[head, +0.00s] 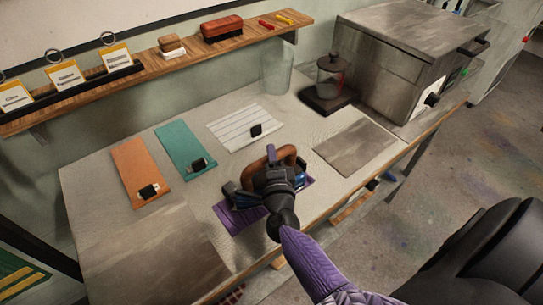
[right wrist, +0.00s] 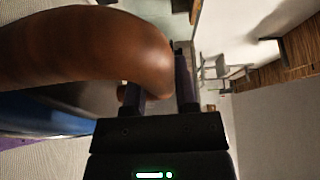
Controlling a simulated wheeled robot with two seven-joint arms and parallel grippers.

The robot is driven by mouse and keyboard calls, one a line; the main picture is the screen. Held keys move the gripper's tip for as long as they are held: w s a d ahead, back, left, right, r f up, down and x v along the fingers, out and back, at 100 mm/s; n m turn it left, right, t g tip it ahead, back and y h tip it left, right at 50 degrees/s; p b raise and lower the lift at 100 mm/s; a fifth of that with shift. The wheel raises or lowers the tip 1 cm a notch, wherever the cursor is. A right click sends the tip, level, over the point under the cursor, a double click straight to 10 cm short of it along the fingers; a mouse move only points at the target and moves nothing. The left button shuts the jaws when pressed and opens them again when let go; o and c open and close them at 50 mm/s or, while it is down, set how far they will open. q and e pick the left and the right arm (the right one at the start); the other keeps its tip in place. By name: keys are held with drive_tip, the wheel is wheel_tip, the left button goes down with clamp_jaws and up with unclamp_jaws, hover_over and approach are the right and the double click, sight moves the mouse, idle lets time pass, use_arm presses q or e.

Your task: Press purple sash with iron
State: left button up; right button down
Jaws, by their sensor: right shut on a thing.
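The purple sash (head: 238,219) lies on the table near its front edge, partly covered by my right gripper and the iron. The iron (head: 287,153) has a thick brown handle and a dark blue body; it sits over the sash, and I cannot tell whether its sole touches the cloth. My right gripper (head: 272,172) is shut on the iron's handle and hides much of the iron. In the right wrist view, the brown handle (right wrist: 90,45) runs into the fingers above the blue body. A strip of purple shows at that view's lower left. My left gripper is not in view.
Orange (head: 138,165), teal (head: 183,146) and white striped (head: 243,124) cloths lie behind, each with a small dark item. A grey mat (head: 356,146), a jar on a dark base (head: 329,100) and a metal oven (head: 405,65) stand right. A grey slab (head: 150,255) lies front left.

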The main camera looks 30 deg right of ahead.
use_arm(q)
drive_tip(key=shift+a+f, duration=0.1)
use_arm(e)
drive_tip(key=shift+f, duration=0.2)
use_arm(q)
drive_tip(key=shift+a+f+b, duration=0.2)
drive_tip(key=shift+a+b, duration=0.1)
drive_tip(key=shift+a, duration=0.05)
use_arm(e)
drive_tip(key=shift+f, duration=0.15)
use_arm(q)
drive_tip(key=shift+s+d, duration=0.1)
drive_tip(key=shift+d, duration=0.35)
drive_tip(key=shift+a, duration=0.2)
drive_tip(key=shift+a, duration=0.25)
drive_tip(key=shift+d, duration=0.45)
use_arm(e)
drive_tip(key=shift+f, duration=0.1)
idle(0.3)
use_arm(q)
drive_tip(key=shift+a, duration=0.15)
